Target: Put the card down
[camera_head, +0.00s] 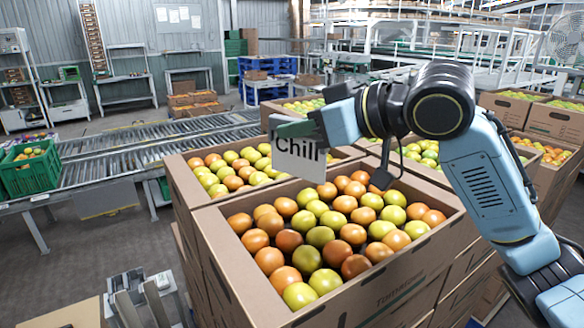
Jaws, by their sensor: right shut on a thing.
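The arm reaches in from the right over the box. The nearest cardboard box (365,287) is open and full of orange, red and yellow-green tomatoes. The card hides part of the box behind it.
Another open tomato box (182,185) stands just behind the nearest one. More boxes (559,122) stand at the right. A roller conveyor (115,160) with a green crate (32,172) runs along the left. Grey floor (95,245) is free at left.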

